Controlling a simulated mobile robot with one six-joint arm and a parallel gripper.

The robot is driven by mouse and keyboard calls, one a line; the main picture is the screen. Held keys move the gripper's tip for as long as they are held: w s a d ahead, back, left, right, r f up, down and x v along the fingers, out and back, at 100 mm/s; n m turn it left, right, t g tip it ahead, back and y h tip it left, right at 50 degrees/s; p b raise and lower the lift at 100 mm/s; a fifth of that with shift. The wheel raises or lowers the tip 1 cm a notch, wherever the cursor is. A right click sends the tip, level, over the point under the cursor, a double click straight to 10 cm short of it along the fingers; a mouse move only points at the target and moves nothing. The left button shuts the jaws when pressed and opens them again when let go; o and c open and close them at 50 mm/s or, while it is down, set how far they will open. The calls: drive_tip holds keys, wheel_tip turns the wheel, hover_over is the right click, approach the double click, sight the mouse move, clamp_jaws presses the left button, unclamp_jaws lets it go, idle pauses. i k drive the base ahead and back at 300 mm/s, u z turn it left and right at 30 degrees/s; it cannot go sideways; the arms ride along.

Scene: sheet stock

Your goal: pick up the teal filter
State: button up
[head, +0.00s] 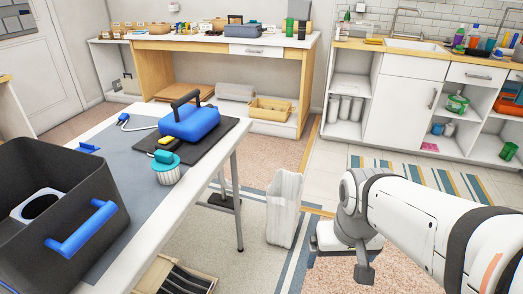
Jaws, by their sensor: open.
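The teal filter (166,169) stands on the grey-blue top of the white table, close to its right edge. It has a teal cap over a pale ribbed body. It is just in front of the dark mat and beside a small yellow-and-black piece. My gripper (341,257) is at the lower middle right, partly hidden behind my own arm. It is open, appears empty, and is well to the right of the filter, past the table edge.
A blue device with a black handle (190,123) sits on the dark mat (217,143) behind the filter. A dark bin with a blue handle (95,190) stands at the left front. A white ribbed bin (284,208) stands on the floor between table and gripper.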

sight(165, 165)
drive_tip(key=k, duration=0.25)
drive_tip(key=u, duration=0.8)
drive_tip(key=i, duration=0.85)
drive_tip(key=u, duration=0.45)
